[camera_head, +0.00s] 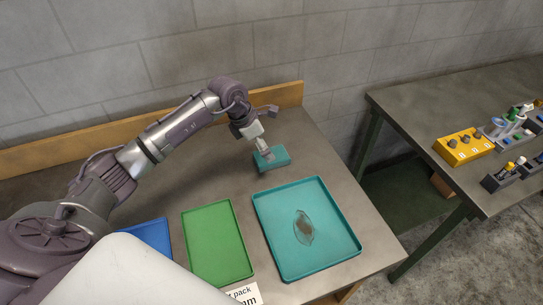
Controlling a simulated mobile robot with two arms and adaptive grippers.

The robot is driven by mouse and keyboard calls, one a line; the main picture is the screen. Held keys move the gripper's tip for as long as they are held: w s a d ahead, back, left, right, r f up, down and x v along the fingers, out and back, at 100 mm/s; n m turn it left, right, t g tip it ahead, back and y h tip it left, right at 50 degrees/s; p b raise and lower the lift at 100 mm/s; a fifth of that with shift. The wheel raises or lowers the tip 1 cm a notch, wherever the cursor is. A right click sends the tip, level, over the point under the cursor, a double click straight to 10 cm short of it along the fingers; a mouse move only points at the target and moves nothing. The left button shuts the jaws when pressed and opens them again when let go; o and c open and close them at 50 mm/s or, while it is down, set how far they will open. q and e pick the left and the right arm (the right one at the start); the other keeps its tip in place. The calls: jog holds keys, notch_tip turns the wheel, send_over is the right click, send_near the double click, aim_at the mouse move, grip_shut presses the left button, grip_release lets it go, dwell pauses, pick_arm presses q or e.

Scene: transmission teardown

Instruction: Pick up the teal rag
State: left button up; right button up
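The teal rag (280,158) looks like a small folded block on the grey bench, near its back edge and behind the teal tray. My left gripper (265,154) reaches down from the left, with its fingers at the left part of the rag. The fingertips overlap the rag in this view, and they are too small to tell whether they are open or closed on it. The rag appears to rest on the bench. My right gripper is out of view.
A teal tray (277,244) holds a clear, flat item with a brown patch (304,228). A green tray (214,240) and a blue tray (151,236) lie to its left. A wooden backboard (288,95) borders the bench. A second table (415,115) holds a yellow block (463,147).

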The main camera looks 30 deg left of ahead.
pick_arm(q)
jog(key=shift+w+d+f, duration=0.1)
jog(key=shift+d+f, duration=0.05)
jog(key=shift+f, duration=0.05)
jog(key=p+x, duration=0.2)
jog(key=x, duration=0.2)
jog(key=shift+w+f, duration=0.25)
jog(key=shift+f, duration=0.1)
jog(key=shift+f+b, duration=0.25)
jog(key=shift+b, duration=0.2)
jog(key=c, duration=1.1)
